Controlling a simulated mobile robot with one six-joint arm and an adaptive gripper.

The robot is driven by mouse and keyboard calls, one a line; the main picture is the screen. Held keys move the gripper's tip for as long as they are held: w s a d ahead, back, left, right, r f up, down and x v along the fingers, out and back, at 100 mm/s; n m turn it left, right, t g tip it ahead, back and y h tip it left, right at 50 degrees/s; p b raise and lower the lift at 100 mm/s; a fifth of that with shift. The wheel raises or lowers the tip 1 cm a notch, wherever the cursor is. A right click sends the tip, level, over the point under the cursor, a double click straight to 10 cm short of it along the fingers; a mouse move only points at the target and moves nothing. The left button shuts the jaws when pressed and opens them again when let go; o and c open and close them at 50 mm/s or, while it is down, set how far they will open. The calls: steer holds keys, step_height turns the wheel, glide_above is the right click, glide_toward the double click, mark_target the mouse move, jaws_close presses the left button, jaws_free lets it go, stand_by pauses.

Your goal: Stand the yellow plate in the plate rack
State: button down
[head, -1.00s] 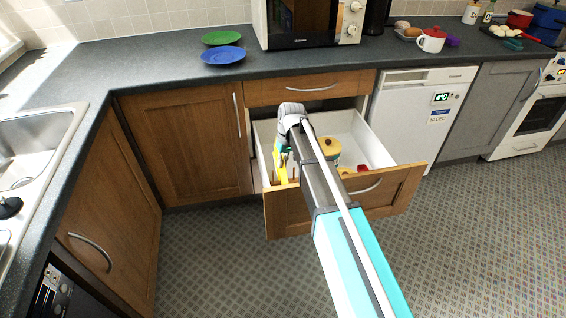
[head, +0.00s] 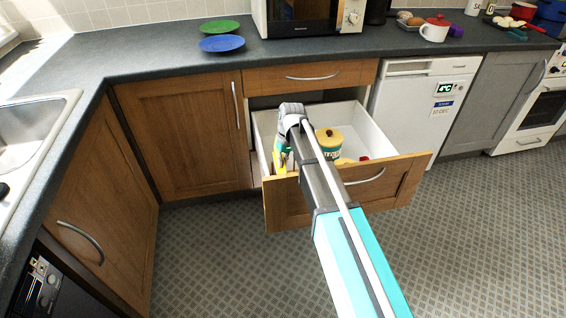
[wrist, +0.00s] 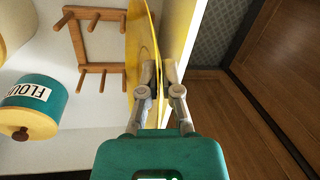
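The yellow plate (wrist: 141,45) shows nearly edge-on in the wrist view, upright between the fingers of my gripper (wrist: 158,75), which looks shut on it. In the head view a bit of the yellow plate (head: 279,164) shows beside my gripper, low over the left part of the open drawer. The wooden plate rack (wrist: 92,68), a frame with several pegs, lies left of the plate in the wrist view. A gap shows between most of the pegs and the plate; whether the nearest part touches it I cannot tell. My arm hides the rack in the head view.
A teal and yellow flour tin (wrist: 28,108) stands in the open drawer (head: 372,138), also seen in the head view (head: 330,139). The drawer's wooden front (head: 395,188) is close to my arm. Green (head: 219,26) and blue (head: 221,43) plates lie on the worktop.

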stand_by(0.3)
steer(key=c, duration=0.7)
jaws_free()
steer(key=shift+r, duration=0.1)
